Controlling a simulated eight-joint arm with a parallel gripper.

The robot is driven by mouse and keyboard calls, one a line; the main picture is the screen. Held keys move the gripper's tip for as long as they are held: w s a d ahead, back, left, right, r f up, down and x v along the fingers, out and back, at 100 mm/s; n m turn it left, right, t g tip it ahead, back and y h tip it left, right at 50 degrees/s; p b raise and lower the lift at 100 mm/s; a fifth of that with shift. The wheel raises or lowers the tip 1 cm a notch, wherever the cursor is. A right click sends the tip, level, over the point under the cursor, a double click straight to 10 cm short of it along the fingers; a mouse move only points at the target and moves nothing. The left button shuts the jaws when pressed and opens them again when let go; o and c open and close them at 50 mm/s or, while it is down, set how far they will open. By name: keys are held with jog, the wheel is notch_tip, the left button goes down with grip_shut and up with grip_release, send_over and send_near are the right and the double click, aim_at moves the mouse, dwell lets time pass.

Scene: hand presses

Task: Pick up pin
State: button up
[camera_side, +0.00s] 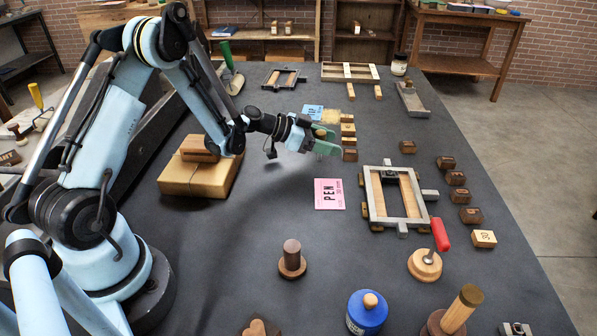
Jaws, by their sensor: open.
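I cannot make out a pin with certainty in this view. My gripper (335,144), with green fingers, is open above the dark table, left of a short column of small wooden blocks (348,118). From this angle its fingers overlap part of that column, and I cannot tell whether they touch or surround a block. A small round-topped wooden piece (320,133) shows at the fingers, partly hidden.
A grey metal frame (371,193) lies to the right, with wooden blocks (456,178) beyond it. A cardboard-coloured box (200,177) is at left.

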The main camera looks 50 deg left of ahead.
jog(key=shift+c, duration=0.2)
grip_shut()
dwell(0.3)
